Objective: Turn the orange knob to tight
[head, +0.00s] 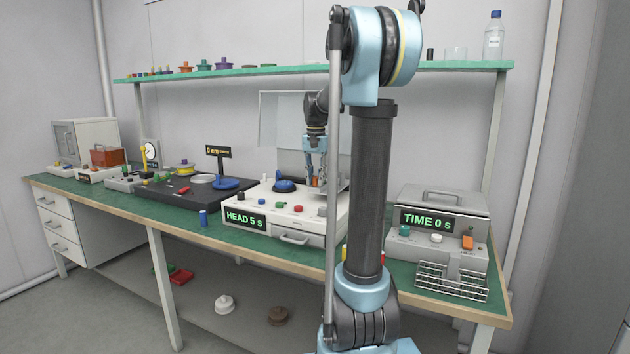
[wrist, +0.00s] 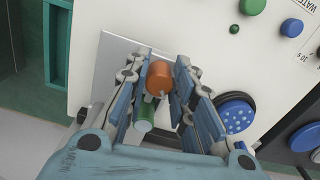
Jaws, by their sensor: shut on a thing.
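The orange knob (wrist: 159,74) is a short cylinder in the wrist view, over a grey metal plate (wrist: 112,62) on a white device. My gripper (wrist: 161,80) has one finger on each side of it and is shut on it. A green cylinder (wrist: 144,112) lies between the fingers, just below the knob. In the head view my gripper (head: 317,178) points down at the right part of the white device (head: 262,195), with a bit of orange at its tips. Any tight mark is not readable, and the knob's base is hidden.
The device bears a blue round part (head: 284,186), small coloured knobs and a HEAD 5 s display (head: 245,219). To the right stands a TIME 0 s unit (head: 440,218) with a wire rack (head: 452,282). A green shelf (head: 280,69) runs above.

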